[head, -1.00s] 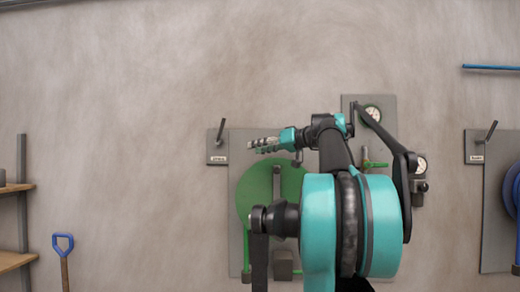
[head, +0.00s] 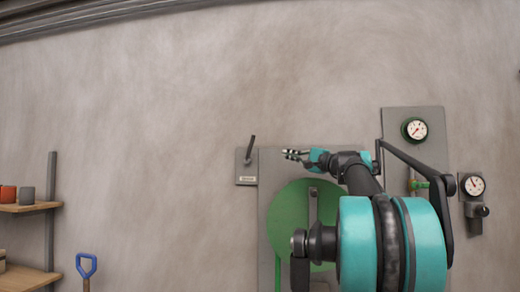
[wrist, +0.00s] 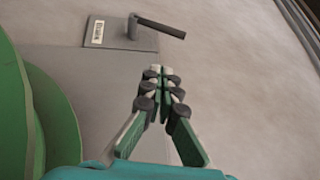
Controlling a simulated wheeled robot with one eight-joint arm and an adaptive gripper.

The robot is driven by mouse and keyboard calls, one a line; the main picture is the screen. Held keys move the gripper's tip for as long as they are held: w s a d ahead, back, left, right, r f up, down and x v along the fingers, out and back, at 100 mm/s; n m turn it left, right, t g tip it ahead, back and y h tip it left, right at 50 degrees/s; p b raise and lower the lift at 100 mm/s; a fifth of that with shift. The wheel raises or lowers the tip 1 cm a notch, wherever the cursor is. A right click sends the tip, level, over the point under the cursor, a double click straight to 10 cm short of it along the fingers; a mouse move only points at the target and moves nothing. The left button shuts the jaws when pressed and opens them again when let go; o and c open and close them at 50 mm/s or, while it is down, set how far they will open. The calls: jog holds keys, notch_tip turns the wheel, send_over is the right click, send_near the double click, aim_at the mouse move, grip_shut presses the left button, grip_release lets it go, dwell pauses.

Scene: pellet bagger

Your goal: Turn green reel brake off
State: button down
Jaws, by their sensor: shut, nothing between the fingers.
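The green reel (head: 290,215) is a large disc on a grey wall panel, partly hidden behind my arm; its edge also shows at the left of the wrist view (wrist: 40,125). A dark lever (head: 251,148) sticks up, tilted slightly right, from a small labelled grey plate (head: 246,178) at the panel's upper left. In the wrist view the lever (wrist: 160,27) points right from its pivot, above my fingertips. My gripper (head: 287,154) is shut and empty, a little right of the lever in the head view. In the wrist view its fingertips (wrist: 160,72) are together, apart from the lever.
Two gauges (head: 416,130) (head: 474,186) and a green-handled valve (head: 419,184) are on the wall to the right. A wooden shelf (head: 30,207) with small pots and a blue-handled shovel (head: 86,265) stand at the left. The wall around the lever is bare.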

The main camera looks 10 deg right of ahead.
jog(key=shift+m+t, duration=0.3)
jog(key=shift+m, duration=0.3)
jog(key=shift+s+a+r+x, duration=0.1)
jog(key=shift+s+a+x, duration=0.15)
jog(key=shift+x, duration=2)
jog(key=shift+s+a+r+x, duration=0.1)
jog(key=shift+s+a+x, duration=0.15)
jog(key=shift+x, duration=1.95)
jog(key=shift+s+a+r+x, duration=0.15)
jog(key=shift+a+x, duration=0.15)
jog(key=shift+x, duration=1.95)
jog(key=shift+w+a+r, duration=0.1)
